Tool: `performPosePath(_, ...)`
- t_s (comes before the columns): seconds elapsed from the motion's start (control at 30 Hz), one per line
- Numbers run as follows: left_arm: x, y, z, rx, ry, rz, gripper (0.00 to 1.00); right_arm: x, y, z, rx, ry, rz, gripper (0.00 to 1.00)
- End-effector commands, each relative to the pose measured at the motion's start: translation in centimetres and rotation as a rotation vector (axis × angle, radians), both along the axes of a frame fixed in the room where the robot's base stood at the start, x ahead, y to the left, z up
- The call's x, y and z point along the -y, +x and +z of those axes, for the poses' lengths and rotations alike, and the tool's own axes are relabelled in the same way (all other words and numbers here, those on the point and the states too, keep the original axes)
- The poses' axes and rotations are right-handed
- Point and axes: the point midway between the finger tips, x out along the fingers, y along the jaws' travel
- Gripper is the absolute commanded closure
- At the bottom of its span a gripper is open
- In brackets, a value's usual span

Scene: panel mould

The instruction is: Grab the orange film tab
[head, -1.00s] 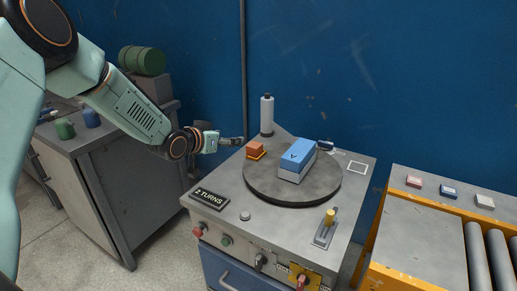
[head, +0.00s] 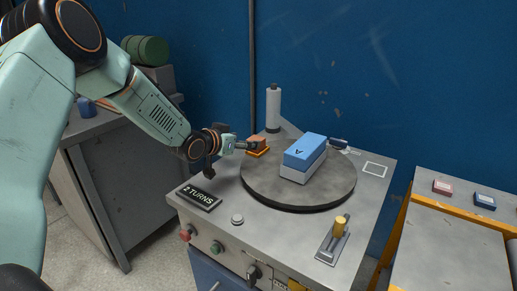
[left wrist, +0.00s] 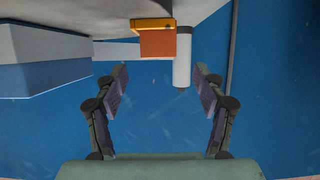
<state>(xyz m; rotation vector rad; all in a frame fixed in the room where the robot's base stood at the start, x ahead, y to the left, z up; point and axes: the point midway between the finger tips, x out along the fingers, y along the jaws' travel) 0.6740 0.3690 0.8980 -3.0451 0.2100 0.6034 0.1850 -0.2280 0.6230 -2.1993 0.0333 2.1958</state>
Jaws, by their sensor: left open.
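The orange film tab (head: 257,142) is a small orange block on a yellow-orange base, at the left rim of the round grey turntable (head: 265,192). In the left wrist view, which looks upside down, the tab (left wrist: 158,42) sits at the top, beyond and between the fingertips. My left gripper (head: 247,146) is just left of the tab in the head view. In the left wrist view its fingers (left wrist: 160,78) are spread with nothing between them. The tab seems just beyond the fingertips; contact does not show. My right gripper is out of view.
A blue-and-white block (head: 305,157) stands on the turntable, right of the tab. A white cylinder (head: 273,108) stands behind. A yellow-knobbed lever (head: 340,228) and a "2 TURNS" sign (head: 199,196) are on the bench. A roller table (head: 445,235) is at right.

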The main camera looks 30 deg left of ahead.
Motion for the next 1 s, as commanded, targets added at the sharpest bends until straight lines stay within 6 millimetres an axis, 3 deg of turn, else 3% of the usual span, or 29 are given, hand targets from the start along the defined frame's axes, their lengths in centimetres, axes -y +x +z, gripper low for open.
performPosePath(0.27, 0.4, 1.7, -1.0, -0.002, 0.000, -0.001, 0.30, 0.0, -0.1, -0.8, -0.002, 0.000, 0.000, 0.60)
performPosePath(0.6, 1.1, 5.6, -2.4, -0.001, 0.002, -0.002, 0.30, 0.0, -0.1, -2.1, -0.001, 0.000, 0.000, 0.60)
performPosePath(0.93, 1.2, 6.3, -2.5, -0.002, -0.001, -0.001, 0.30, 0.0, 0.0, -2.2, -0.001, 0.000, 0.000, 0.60)
performPosePath(1.0, 1.2, 6.3, -2.4, -0.002, -0.001, -0.001, 0.34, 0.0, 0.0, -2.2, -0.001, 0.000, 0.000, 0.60)
